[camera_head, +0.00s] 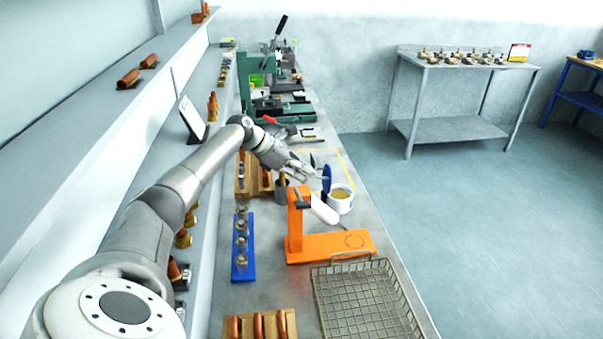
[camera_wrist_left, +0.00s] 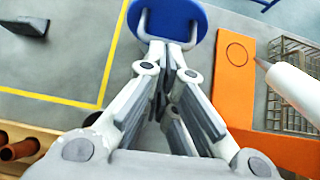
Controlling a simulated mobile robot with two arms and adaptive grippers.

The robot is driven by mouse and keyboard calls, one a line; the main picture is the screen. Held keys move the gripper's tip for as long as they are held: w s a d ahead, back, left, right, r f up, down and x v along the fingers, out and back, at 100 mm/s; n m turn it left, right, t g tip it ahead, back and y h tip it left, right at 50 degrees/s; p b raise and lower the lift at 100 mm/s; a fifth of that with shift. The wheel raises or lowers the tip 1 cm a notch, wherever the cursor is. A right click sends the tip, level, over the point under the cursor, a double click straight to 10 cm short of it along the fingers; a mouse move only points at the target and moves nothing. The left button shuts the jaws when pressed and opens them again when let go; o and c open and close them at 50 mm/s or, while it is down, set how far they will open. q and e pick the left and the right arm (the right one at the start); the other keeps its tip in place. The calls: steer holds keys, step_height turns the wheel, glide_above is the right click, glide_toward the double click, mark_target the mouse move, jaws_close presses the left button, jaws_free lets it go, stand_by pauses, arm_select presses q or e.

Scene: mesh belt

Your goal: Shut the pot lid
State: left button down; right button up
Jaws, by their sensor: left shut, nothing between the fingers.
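The white pot (camera_head: 341,203) stands on the bench with its mouth uncovered and a yellowish-brown content inside. Its blue lid (camera_head: 326,179) stands upright at the pot's left side. My left gripper (camera_head: 316,173) is just left of the lid, its fingers shut and empty. In the left wrist view the blue lid (camera_wrist_left: 178,16) lies right beyond the fingertips (camera_wrist_left: 165,42); I cannot tell whether they touch. The pot's body is hidden there. My right gripper is in neither view.
An orange stand (camera_head: 330,245) with a white cylinder (camera_head: 324,209) is close in front of the pot. A wire basket (camera_head: 322,300) and a blue rack (camera_head: 243,262) are nearer. Yellow tape (camera_head: 345,170) marks the bench behind. Shelves run along the left.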

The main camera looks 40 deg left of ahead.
arm_select(q)
steer(key=shift+w+d+r+g+y+p, duration=0.2)
steer(key=shift+r+g+y+p, duration=0.05)
steer(key=shift+g+y+p, duration=0.05)
arm_select(e)
steer(key=shift+d+r, duration=0.1)
steer(key=shift+r, duration=0.25)
